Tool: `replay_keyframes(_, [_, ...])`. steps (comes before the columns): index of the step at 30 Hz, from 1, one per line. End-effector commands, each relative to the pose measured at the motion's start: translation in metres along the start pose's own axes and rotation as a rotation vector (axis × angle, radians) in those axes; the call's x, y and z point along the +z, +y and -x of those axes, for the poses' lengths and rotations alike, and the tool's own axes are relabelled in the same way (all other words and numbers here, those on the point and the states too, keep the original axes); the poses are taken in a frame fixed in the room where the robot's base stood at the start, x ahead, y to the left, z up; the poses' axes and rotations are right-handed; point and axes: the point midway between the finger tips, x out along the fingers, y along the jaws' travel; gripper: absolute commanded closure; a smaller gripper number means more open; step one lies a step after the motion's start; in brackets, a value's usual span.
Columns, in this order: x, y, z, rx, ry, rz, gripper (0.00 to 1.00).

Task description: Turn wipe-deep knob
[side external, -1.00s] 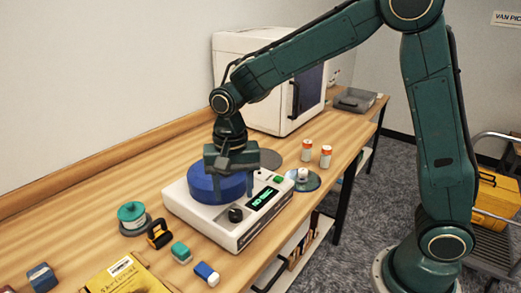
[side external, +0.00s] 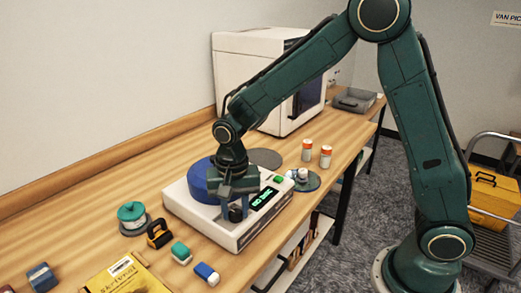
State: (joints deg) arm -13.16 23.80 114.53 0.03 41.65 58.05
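The white machine (side external: 212,230) on the bench has a round blue lid (side external: 203,180) and a lit display (side external: 264,199) with green letters that seem to read "NO DISC". A small black knob (side external: 236,214) sits on its front panel, left of the display. My gripper (side external: 235,208) points down over this knob, with one finger on each side of it. Whether the fingers touch the knob is too small to tell. My gripper hides part of the blue lid and the upper part of the knob.
A green button (side external: 279,179) is on the machine's right corner. A disc with a small white-topped piece (side external: 302,174) and two orange-and-white canisters (side external: 326,157) stand to the right.

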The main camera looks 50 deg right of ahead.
Motion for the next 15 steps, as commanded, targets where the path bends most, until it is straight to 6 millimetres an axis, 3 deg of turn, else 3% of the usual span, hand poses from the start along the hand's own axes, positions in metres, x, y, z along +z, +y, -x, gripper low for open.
replay_keyframes(1, [0.0000,0.0003,0.0002,0.001,0.000,-0.001,0.83])
replay_keyframes(3, [-0.0001,0.0003,0.0002,0.001,0.000,-0.001,0.93])
replay_keyframes(15, [-0.0001,0.0004,0.0004,0.001,0.000,0.053,0.93])
